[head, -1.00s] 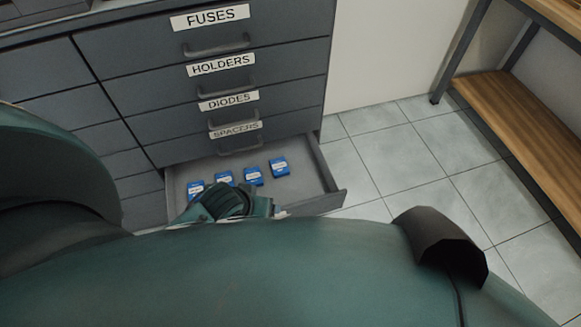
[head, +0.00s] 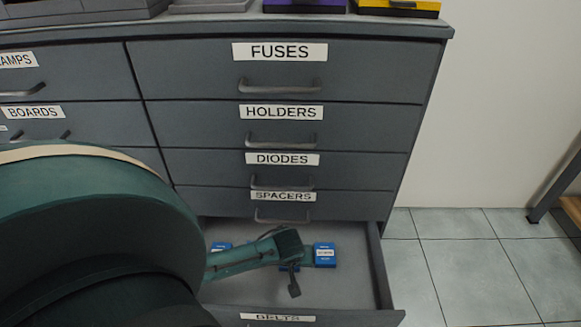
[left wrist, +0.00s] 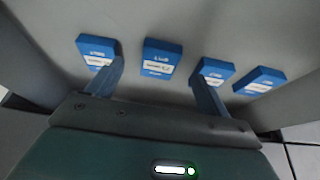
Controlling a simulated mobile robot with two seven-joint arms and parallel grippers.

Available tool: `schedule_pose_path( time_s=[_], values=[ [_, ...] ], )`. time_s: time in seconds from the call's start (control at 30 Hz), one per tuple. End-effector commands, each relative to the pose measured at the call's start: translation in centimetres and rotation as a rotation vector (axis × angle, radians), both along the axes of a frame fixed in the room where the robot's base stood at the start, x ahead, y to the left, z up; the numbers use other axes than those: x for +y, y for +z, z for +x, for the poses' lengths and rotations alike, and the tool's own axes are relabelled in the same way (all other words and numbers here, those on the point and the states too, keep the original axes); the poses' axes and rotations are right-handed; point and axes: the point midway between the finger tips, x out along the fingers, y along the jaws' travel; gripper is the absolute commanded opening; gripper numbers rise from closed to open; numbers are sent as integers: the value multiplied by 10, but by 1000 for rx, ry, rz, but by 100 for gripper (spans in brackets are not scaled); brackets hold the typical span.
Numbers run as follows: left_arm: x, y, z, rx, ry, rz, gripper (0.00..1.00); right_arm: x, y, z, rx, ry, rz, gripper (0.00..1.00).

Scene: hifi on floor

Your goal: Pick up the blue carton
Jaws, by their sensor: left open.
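Several blue cartons with white labels lie in a row in the open drawer (head: 340,287) marked BELTS. In the head view the right-end carton (head: 324,254) and the left-end carton (head: 220,246) show; those between are mostly hidden by my left arm and gripper. My left gripper (head: 292,274) is over the drawer, open and empty. In the left wrist view its fingers (left wrist: 158,74) point at the row, with the second carton from the left (left wrist: 161,57) between their tips. The leftmost carton (left wrist: 98,48) and the third (left wrist: 213,71) are partly behind the fingers. My right gripper is not visible.
Closed drawers marked FUSES (head: 279,52), HOLDERS, DIODES and SPACERS rise above the open one. The SPACERS handle (head: 283,216) overhangs the drawer's back. The drawer's right wall (head: 378,266) and front panel bound it. Tiled floor (head: 455,265) to the right is clear.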

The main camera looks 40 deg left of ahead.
Motion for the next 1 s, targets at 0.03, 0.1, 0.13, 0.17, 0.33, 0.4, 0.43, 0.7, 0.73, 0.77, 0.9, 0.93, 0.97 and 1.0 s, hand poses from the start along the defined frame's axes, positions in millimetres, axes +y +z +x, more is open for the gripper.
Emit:
schedule_pose_path(
  time_s=[0.03, 0.1, 0.13, 0.17, 0.33, 0.4, 0.43, 0.7, 0.73, 0.77, 0.9, 0.93, 0.97, 1.0],
  values=[
    [1, -5, 1, -1, 0, 1, 80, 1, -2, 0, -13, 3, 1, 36],
    [2, -8, 2, -1, 0, 1, 80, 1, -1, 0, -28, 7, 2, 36],
    [3, -10, 3, -1, 0, 1, 80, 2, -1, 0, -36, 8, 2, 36],
    [3, -13, 3, -1, 0, 1, 80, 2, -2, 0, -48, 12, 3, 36],
    [10, -41, 6, 1, 0, 2, 80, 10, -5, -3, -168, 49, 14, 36],
    [11, -48, 9, -2, 0, 1, 80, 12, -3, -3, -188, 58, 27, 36],
    [12, -51, 11, -2, 0, 1, 80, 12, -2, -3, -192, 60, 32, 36],
    [14, -55, 12, 0, -1, 0, 80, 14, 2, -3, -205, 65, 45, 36],
    [13, -55, 12, 0, -1, 0, 80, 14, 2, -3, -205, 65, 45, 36],
    [14, -55, 12, 0, -1, 0, 80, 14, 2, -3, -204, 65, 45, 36],
    [14, -55, 12, 0, -2, 0, 69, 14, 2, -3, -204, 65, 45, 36],
    [14, -55, 12, 0, -2, 0, 67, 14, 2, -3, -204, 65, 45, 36],
    [13, -55, 12, 0, -2, 0, 64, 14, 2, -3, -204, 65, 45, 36],
    [13, -55, 12, 0, -2, 0, 61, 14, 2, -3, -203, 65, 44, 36]
  ],
)
